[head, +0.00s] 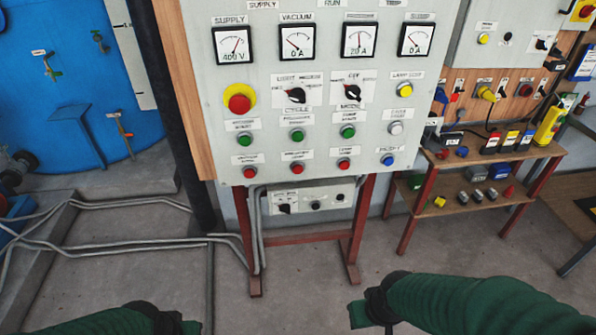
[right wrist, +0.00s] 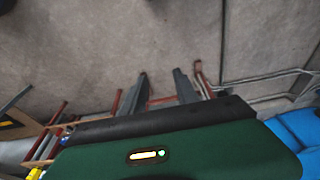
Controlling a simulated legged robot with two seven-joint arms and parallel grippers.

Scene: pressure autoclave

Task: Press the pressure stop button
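The grey control panel (head: 222,130) stands ahead in the head view. Its bottom row has three red buttons and a blue one. The middle red button (head: 297,169) appears to be the pressure stop; its small label is blurred. Green buttons sit above the red ones. My right gripper (head: 368,318) is low in the head view, below and right of the panel, well apart from it. In the right wrist view its two grey fingers (right wrist: 160,75) are spread with nothing between them. My left gripper (head: 188,327) barely shows at the bottom edge; its fingers are mostly hidden.
A red emergency-stop knob (head: 240,103) and black selector switches are higher on the panel. A small grey box (head: 308,200) hangs beneath, between red legs. A wooden bench (head: 520,152) with devices stands right. Pipes (head: 150,243) run along the floor left. The space before the panel is clear.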

